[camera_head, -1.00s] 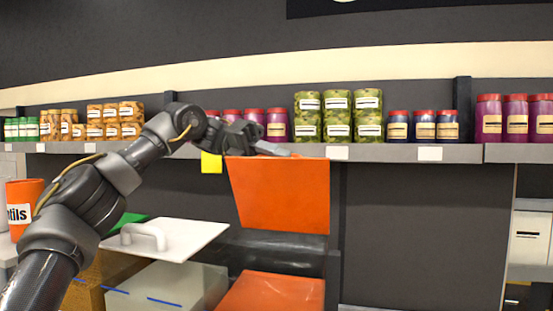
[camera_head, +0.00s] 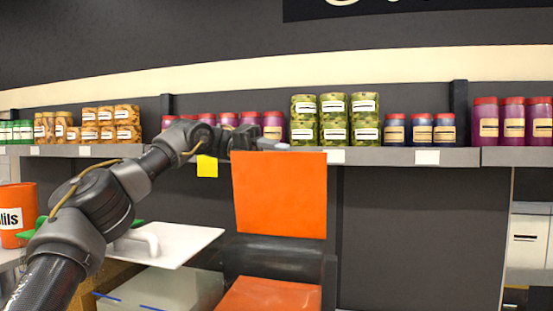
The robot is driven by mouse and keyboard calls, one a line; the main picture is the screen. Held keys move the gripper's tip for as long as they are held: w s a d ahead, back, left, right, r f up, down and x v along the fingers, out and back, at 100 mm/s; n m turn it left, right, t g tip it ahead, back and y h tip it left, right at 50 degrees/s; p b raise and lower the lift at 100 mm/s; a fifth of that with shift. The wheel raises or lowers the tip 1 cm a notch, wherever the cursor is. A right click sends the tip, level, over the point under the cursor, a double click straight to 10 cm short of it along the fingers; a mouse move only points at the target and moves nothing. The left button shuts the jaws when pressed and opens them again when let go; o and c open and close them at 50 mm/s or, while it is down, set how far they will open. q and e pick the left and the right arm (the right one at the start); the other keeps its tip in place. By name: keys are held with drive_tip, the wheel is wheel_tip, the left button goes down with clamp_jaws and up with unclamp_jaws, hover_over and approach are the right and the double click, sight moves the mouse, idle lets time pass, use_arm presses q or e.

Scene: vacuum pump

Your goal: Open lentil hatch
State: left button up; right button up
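An orange hatch panel (camera_head: 280,195) stands raised, nearly upright, behind a dark bin frame (camera_head: 275,258). An orange surface (camera_head: 268,294) lies low in front of it, cut off by the bottom edge. My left gripper (camera_head: 279,146) is at the panel's top edge, by the shelf front. It looks close to or touching the panel; whether its fingers are open or shut is unclear. An orange tub (camera_head: 16,212) at the far left has a partly visible label ending in "ils". My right gripper is out of view.
A white lid with a handle (camera_head: 190,243) is left of the hatch, above a pale bin (camera_head: 165,288). A shelf (camera_head: 388,156) with several jars runs behind my gripper. A yellow tag (camera_head: 207,166) hangs below it. The dark wall right of the hatch is clear.

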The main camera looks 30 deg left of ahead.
use_arm(q)
drive_tip(key=shift+w+a, duration=0.15)
drive_tip(key=shift+a, duration=0.3)
drive_tip(key=a+r, duration=0.1)
drive_tip(key=a, duration=0.5)
drive_tip(key=shift+w+a, duration=0.15)
drive_tip(key=shift+w, duration=0.15)
drive_tip(key=shift+r, duration=0.1)
